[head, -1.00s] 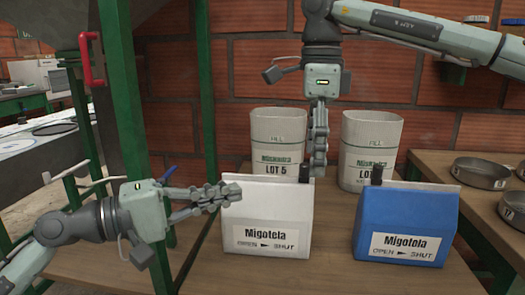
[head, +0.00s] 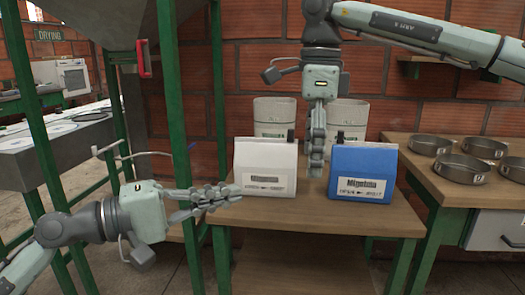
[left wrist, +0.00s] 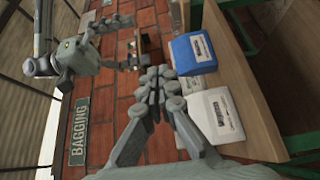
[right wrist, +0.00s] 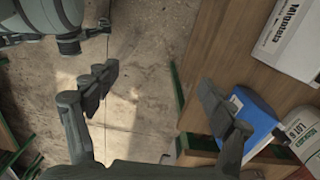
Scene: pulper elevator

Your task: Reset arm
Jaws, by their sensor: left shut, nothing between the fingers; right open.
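My left gripper (head: 222,194) is shut and empty in the head view, level and pointing right, in front of the bench's left edge. Its closed fingers (left wrist: 157,85) fill the middle of the left wrist view. My right gripper (head: 315,160) hangs pointing down, between the white bag (head: 265,163) and the blue bag (head: 362,170) as seen from the head. Its fingers (right wrist: 150,105) are wide apart and empty in the right wrist view, with floor between them.
Both bags stand on a wooden bench (head: 320,215). Two tall pale sacks (head: 274,110) stand behind. A right-hand bench (head: 430,165) holds several round metal pans (head: 462,168). Green frame posts (head: 178,110) rise close to my left arm. The brick wall closes the back.

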